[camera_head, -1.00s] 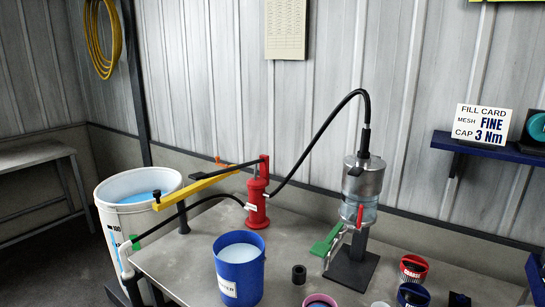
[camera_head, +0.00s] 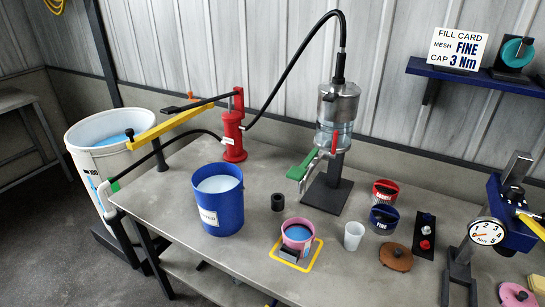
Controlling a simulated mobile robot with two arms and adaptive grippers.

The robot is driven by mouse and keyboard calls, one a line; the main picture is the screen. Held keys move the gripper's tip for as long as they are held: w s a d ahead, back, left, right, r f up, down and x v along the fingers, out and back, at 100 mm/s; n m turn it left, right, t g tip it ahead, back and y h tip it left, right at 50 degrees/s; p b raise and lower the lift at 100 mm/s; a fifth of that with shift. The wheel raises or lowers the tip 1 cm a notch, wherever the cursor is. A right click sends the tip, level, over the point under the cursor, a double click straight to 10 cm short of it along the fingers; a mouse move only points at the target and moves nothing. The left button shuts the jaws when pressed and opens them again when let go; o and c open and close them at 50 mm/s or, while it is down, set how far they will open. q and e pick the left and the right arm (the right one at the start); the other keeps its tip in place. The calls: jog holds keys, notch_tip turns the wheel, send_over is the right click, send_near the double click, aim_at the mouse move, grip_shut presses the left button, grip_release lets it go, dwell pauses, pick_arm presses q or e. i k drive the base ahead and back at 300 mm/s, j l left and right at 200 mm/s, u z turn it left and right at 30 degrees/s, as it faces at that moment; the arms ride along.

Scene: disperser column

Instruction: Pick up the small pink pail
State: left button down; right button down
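The small pink pail (camera_head: 298,236) stands upright on the grey table, inside a yellow outlined square (camera_head: 274,256). Its inside looks blue, and a dark grey block-like piece (camera_head: 290,254) is at its front. A second pink round thing (camera_head: 516,296) is cut by the lower right edge; I cannot tell what it is. Neither of my grippers shows in the head view.
A blue bucket (camera_head: 217,204) stands left of the pail, a clear cup (camera_head: 353,236) right of it. The disperser column (camera_head: 337,110) with green lever (camera_head: 303,163) rises behind. Red (camera_head: 385,191) and blue (camera_head: 383,217) cups and a gauge device (camera_head: 487,232) are farther right.

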aim_at(299, 233)
jog(key=k+l, duration=0.1)
jog(key=l, duration=0.25)
jog(key=k+l, duration=0.1)
jog(key=l, duration=0.25)
jog(key=k+l+u, duration=0.1)
jog(key=l, duration=0.25)
jog(key=k+l, duration=0.1)
jog(key=l, duration=0.25)
jog(key=k+l, duration=0.1)
jog(key=l, duration=0.25)
